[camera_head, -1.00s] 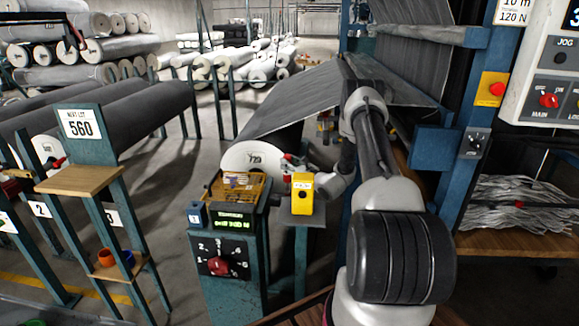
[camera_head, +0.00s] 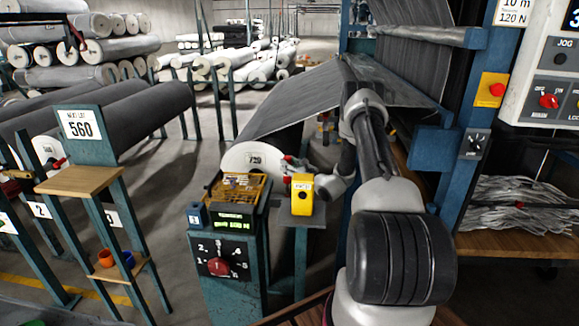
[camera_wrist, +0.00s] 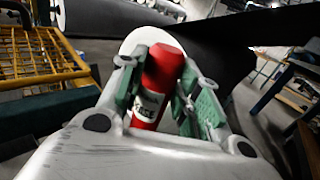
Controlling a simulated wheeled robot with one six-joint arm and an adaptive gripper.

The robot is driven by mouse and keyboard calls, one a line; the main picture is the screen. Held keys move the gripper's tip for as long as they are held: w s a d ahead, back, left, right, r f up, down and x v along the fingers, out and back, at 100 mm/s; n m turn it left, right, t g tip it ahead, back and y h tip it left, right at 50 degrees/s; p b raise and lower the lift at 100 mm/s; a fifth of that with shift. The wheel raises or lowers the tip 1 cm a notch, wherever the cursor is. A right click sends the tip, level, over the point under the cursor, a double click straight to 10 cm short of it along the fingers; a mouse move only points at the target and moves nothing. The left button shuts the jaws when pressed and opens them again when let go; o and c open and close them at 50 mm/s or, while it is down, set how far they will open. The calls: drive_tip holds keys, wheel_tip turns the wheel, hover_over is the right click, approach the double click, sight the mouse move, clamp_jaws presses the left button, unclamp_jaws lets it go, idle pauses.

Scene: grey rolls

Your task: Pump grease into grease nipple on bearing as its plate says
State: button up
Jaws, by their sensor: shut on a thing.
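My gripper (camera_wrist: 165,95) is shut on a red, cylinder-like tool with a white label (camera_wrist: 160,80) in the wrist view, its green-padded fingers on either side of it. In the head view my gripper (camera_head: 296,165) is small, near the white end of the grey roll (camera_head: 247,158) and above the yellow box (camera_head: 302,197); a bit of red shows there. I cannot make out the bearing, its grease nipple or its plate in either view.
A yellow wire basket (camera_head: 236,190) sits on the teal stand, above a dial panel with a red knob (camera_head: 219,267); it also shows at left in the wrist view (camera_wrist: 35,55). A wooden-topped stand (camera_head: 82,181) is at left. Open floor lies between the stands.

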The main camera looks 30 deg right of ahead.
drive_tip(key=shift+f, duration=0.4)
idle(0.6)
drive_tip(key=shift+r, duration=0.15)
drive_tip(key=shift+r, duration=0.45)
drive_tip(key=shift+f, duration=0.6)
idle(1.3)
drive_tip(key=shift+r, duration=0.1)
drive_tip(key=shift+r, duration=0.5)
drive_tip(key=shift+f, duration=0.6)
idle(1.3)
drive_tip(key=shift+r, duration=0.1)
